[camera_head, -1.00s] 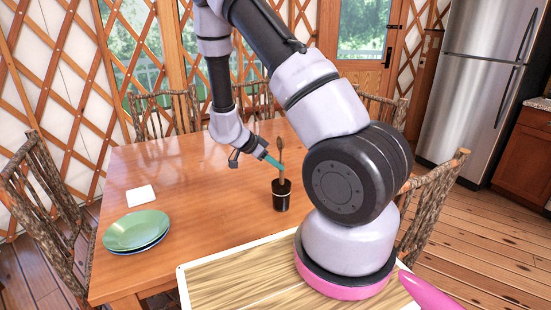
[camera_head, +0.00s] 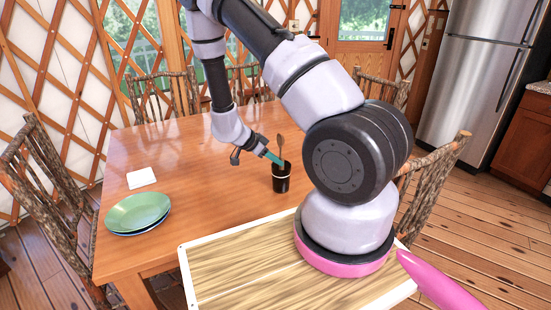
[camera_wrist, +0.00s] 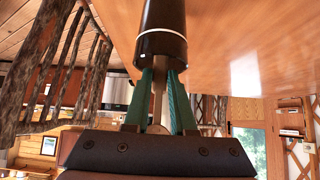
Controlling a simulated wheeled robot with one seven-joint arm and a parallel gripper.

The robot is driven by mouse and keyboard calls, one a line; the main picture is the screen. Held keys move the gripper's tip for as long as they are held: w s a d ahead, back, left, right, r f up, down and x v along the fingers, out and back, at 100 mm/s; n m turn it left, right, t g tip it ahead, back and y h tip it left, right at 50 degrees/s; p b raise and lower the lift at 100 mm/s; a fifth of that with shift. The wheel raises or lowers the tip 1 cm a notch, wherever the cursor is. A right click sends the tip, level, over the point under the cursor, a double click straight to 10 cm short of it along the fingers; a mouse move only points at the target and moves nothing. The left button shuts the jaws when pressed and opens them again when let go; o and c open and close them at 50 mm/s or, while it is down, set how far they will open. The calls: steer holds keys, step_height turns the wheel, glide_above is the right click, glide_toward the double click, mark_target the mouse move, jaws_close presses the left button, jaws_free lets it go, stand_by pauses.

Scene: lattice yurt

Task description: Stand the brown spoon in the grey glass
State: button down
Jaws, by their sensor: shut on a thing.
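The brown spoon (camera_head: 280,144) is upright, bowl end up, with its lower part inside the dark, nearly black glass (camera_head: 281,182), which has a white band. The glass stands upright on the table. My gripper (camera_head: 281,162) is shut on the spoon just at the glass's rim. In the wrist view, the teal fingers of my gripper (camera_wrist: 161,76) sit on either side of the spoon's handle (camera_wrist: 159,98), close to the mouth of the glass (camera_wrist: 162,48). The handle's lower end is hidden by the glass, so I cannot tell whether it touches the bottom.
The wooden table (camera_head: 200,180) is mostly clear around the glass. Green and blue stacked plates (camera_head: 138,212) and a white square (camera_head: 142,177) lie at its left. Branch-wood chairs (camera_head: 45,180) surround it; another chair (camera_head: 430,185) stands at the right.

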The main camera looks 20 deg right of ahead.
steer(key=c, duration=0.7)
jaws_free()
steer(key=shift+o, duration=0.2)
steer(key=v, duration=1)
steer(key=shift+a+r, duration=0.25)
steer(key=shift+w, duration=0.1)
